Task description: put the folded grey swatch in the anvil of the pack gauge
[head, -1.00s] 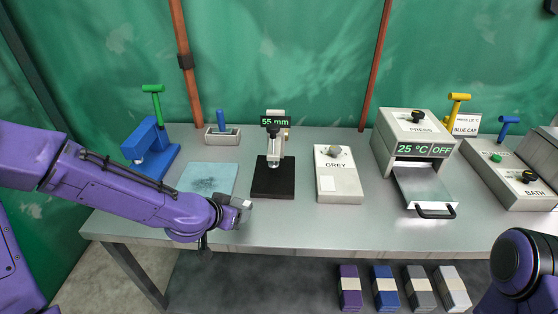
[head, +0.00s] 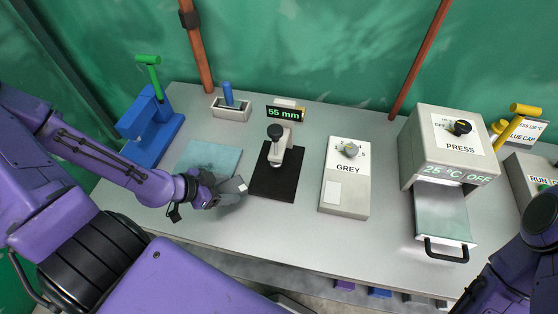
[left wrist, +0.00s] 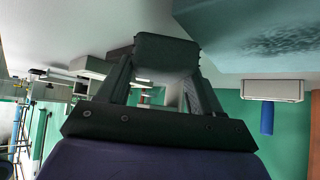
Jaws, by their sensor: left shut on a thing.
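My left gripper (head: 208,190) is low over the front left of the table, shut on the folded grey swatch (head: 233,186). The swatch also shows as a dark grey block between the fingers in the left wrist view (left wrist: 165,55). The pack gauge (head: 276,150) stands just right of the swatch, with a black base plate (head: 270,188), a round-topped post and a display reading 55 mm. The swatch is to the left of the base plate; whether they touch I cannot tell. My right gripper is not in view.
A pale blue mat (head: 215,157) lies behind my left gripper. A green-handled blue tool (head: 150,128) and a tray with a blue handle (head: 232,110) stand at the back left. The GREY box (head: 345,180) and the press (head: 450,145) stand to the right.

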